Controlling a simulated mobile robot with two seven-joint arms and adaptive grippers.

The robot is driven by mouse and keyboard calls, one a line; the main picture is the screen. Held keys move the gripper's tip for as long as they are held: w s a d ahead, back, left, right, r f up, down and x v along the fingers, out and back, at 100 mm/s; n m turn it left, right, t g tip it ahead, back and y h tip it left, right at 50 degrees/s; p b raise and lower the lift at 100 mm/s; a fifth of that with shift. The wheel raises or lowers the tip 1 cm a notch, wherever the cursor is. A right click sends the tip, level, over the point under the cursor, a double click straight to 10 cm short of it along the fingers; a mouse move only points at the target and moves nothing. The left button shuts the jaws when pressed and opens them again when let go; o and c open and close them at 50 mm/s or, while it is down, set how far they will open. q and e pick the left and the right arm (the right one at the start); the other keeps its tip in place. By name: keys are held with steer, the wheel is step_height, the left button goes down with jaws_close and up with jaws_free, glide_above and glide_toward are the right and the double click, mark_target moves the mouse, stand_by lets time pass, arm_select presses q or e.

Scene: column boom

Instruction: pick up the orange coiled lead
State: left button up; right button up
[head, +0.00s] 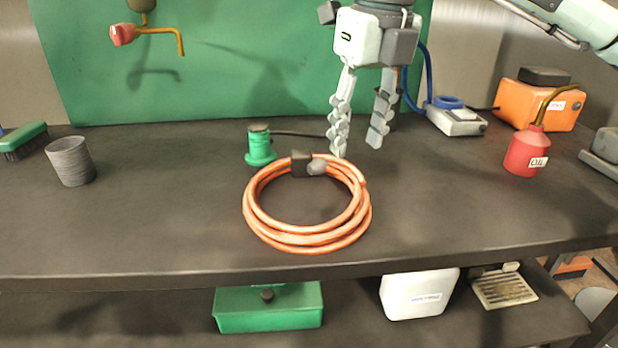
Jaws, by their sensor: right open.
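The orange coiled lead (300,238) lies flat in a ring on the dark workbench, near the middle of the head view. A black block and a grey plug end sit on the far side of the ring. My right gripper (358,146) hangs from above, fingers pointing down and spread apart with nothing between them. It is above the bench, behind and to the right of the ring's far edge. Its left finger comes close to that edge in the picture; I cannot tell the exact gap. My left gripper is not in the picture.
A green cylinder (260,146) with a black cable stands just behind the ring. A grey cup (71,161) and green brush (24,139) are at left. A red oil can (525,151), a grey-and-blue device (456,118) and an orange box (540,104) are at right. The bench front (180,240) is clear.

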mark_target(351, 170)
step_height(351, 170, down, 2)
steer(key=f, duration=0.3)
steer(key=w+f+p, duration=0.1)
steer(key=f, duration=0.1)
steer(key=shift+a, duration=0.15)
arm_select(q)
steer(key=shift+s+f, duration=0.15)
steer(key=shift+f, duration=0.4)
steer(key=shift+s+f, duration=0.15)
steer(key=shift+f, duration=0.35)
arm_select(e)
steer(key=shift+c, duration=0.6)
jaws_close()
steer(key=shift+r, duration=0.1)
